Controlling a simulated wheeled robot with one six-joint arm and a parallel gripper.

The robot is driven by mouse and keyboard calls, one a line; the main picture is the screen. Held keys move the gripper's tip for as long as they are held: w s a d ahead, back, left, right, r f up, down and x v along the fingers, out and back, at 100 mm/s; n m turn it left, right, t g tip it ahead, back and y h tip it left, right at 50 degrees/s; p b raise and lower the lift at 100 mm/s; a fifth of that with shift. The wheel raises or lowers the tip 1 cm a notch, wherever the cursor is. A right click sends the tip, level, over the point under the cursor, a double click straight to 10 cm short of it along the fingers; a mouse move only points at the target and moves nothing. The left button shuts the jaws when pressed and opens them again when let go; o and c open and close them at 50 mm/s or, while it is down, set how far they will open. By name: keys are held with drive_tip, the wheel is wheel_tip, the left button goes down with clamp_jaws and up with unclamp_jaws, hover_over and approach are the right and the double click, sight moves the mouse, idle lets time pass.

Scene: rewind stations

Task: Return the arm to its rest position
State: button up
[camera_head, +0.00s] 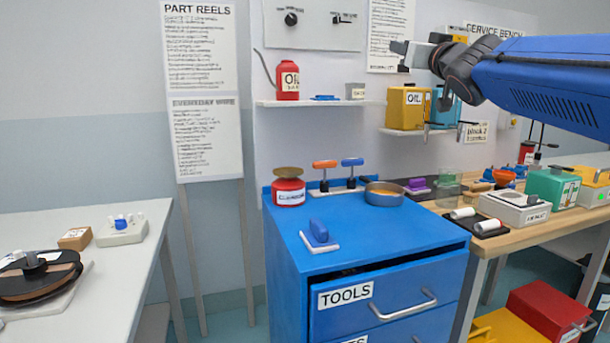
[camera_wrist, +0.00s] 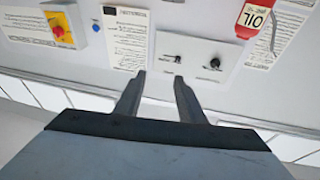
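My blue arm (camera_head: 545,85) reaches in from the right in the head view, raised above the wooden bench. My gripper (camera_head: 402,55) is at its left end, in front of the wall and above the shelf with the oil boxes. In the wrist view my gripper (camera_wrist: 160,76) shows two dark fingers standing apart with nothing between them. The wall behind the fingertips carries a grey switch panel (camera_wrist: 196,62).
A blue tool cabinet (camera_head: 425,232) stands below, its top drawer slightly out. A yellow oil box (camera_head: 407,108) sits on the shelf under my gripper. The wooden bench (camera_head: 535,235) at right is crowded. A red oil can (camera_head: 288,83) stands on the left shelf.

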drive_tip(key=s+d+f+m+g+h, duration=0.1)
drive_tip(key=s+d+f+g+h, duration=0.2)
drive_tip(key=f, duration=0.7)
drive_tip(key=s+d+f+m+g, duration=0.1)
drive_tip(key=s+d+f+g, duration=0.1)
drive_tip(key=s+f, duration=0.55)
drive_tip(key=s+d+f+m+g+h, duration=0.1)
drive_tip(key=s+d+f+g+h, duration=0.15)
drive_tip(key=f, duration=0.85)
drive_tip(key=s+a+f+n+g+y, duration=0.1)
drive_tip(key=s+f+g, duration=0.7)
drive_tip(key=s+f, duration=1.6)
wheel_tip(320, 180, down, 5)
drive_tip(key=shift+s+a+r+n+y, duration=0.2)
drive_tip(key=shift+s+a+n+y, duration=0.15)
drive_tip(key=shift+a+y, duration=0.5)
